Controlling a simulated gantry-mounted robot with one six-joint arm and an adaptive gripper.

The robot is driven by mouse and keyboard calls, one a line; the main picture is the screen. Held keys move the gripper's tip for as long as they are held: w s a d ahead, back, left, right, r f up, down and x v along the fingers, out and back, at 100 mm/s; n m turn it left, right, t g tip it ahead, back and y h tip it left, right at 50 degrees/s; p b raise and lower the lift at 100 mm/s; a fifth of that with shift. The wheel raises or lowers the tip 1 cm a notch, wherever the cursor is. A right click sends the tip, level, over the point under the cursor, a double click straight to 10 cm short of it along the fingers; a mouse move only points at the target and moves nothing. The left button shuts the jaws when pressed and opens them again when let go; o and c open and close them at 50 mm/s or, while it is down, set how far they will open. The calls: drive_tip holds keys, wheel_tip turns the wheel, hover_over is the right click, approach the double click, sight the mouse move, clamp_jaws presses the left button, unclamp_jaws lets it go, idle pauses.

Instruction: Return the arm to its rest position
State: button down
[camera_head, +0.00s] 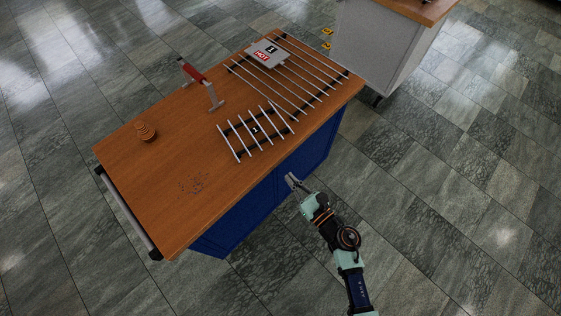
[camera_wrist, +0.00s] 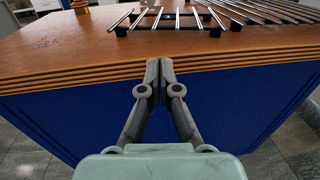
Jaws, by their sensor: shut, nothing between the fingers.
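My gripper (camera_head: 291,181) is in front of the blue side of the wooden-topped bench (camera_head: 130,180) in the head view, with my arm reaching up from the lower right. In the wrist view my gripper (camera_wrist: 160,68) has its two fingers together, with nothing between them. The fingertips overlap the bench's front edge (camera_wrist: 60,82) in that view. Whether they touch it cannot be told.
On the bench are a metal rod rack (camera_head: 255,130), a longer rack (camera_head: 310,85), a plate marked HOT (camera_head: 266,53), a red-handled press (camera_head: 195,74) and a coiled orange-brown object (camera_head: 146,131). A grey cabinet (camera_head: 375,45) stands behind. Floor right of the bench is clear.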

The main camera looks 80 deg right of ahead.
drive_tip(key=v, duration=0.3)
drive_tip(key=shift+s, duration=0.1)
